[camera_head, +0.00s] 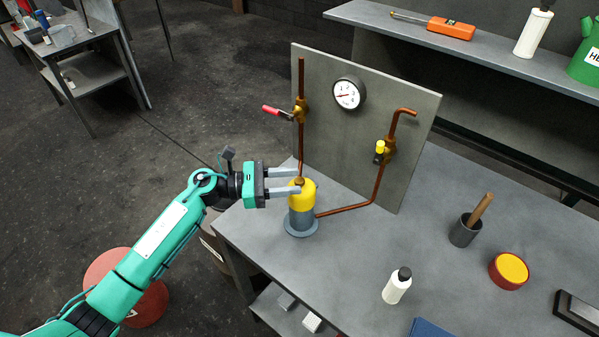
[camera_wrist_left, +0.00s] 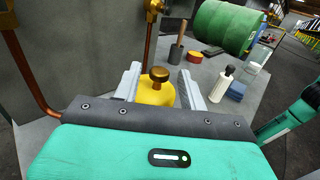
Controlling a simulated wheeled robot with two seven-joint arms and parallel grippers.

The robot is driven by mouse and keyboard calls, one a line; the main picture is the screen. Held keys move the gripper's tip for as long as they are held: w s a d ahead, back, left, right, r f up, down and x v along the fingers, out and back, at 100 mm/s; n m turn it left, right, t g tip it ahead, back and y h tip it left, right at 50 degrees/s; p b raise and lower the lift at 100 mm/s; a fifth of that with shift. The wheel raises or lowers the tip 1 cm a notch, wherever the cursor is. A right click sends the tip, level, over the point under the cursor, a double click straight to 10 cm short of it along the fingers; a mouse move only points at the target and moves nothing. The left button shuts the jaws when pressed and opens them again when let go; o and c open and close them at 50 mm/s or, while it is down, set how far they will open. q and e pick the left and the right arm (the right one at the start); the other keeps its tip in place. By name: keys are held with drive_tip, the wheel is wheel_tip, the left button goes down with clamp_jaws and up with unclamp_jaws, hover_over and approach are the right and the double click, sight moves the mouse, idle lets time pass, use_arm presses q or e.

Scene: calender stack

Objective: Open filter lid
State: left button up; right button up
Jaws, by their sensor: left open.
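The filter is a grey upright cylinder (camera_head: 301,218) on a round flange, with a yellow domed lid (camera_head: 307,196) seated on top. In the left wrist view the yellow lid (camera_wrist_left: 154,96) carries a brass knob (camera_wrist_left: 159,74). My left gripper (camera_head: 299,181) is open at the lid, reaching in from the left. In the left wrist view the fingers (camera_wrist_left: 160,70) stand on either side of the lid and knob. I cannot tell whether either finger touches the lid. My right gripper is out of view.
Behind the filter stands a grey panel (camera_head: 335,135) with copper pipes, a red-handled valve (camera_head: 277,111), a yellow-handled valve (camera_head: 381,148) and a gauge (camera_head: 348,93). A white bottle (camera_head: 396,288), a dark cup (camera_head: 464,231) and a red-yellow tin (camera_head: 509,270) stand to the right on the table.

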use_arm(q)
drive_tip(key=shift+w+d+p, duration=0.15)
drive_tip(key=shift+d+p, duration=0.05)
drive_tip(key=shift+d, duration=0.5)
drive_tip(key=shift+w+d+p, duration=0.15)
drive_tip(key=shift+d, duration=0.5)
drive_tip(key=shift+c, duration=0.4)
clamp_jaws()
drive_tip(key=shift+r, duration=0.1)
